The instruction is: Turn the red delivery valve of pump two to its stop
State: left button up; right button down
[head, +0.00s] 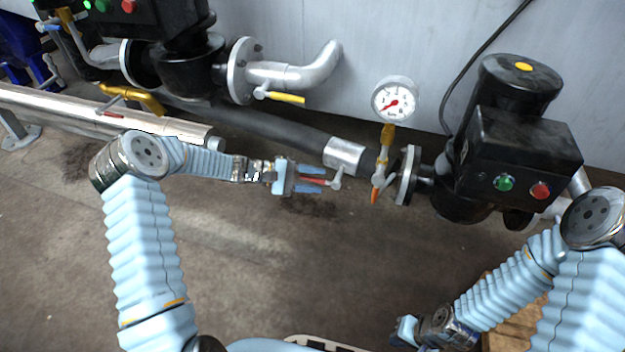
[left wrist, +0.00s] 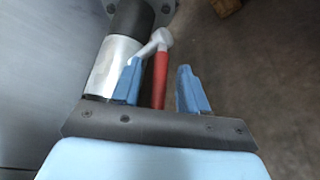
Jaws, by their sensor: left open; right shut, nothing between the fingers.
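The red valve lever (head: 314,181) sticks out to the left from a silver valve stem (head: 337,180) beside the grey pipe sleeve of the right-hand black pump (head: 510,150). My left gripper (head: 319,179) is open, with a finger on either side of the red lever. In the left wrist view the red lever (left wrist: 160,80) runs between the two blue fingers (left wrist: 160,85), closer to the left one, with a gap to the right one. My right gripper (head: 405,330) is shut and empty, low in the head view above the floor.
A pressure gauge (head: 395,99) stands on the pipe, with an orange-handled valve (head: 376,191) below it. Another pump (head: 185,60) at the upper left has a yellow lever (head: 287,97). A silver pipe (head: 100,110) runs along the left. The floor in front is clear.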

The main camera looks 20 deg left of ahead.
pick_arm(q)
grip_shut()
pick_arm(e)
jog(key=shift+s, duration=0.15)
dwell(0.4)
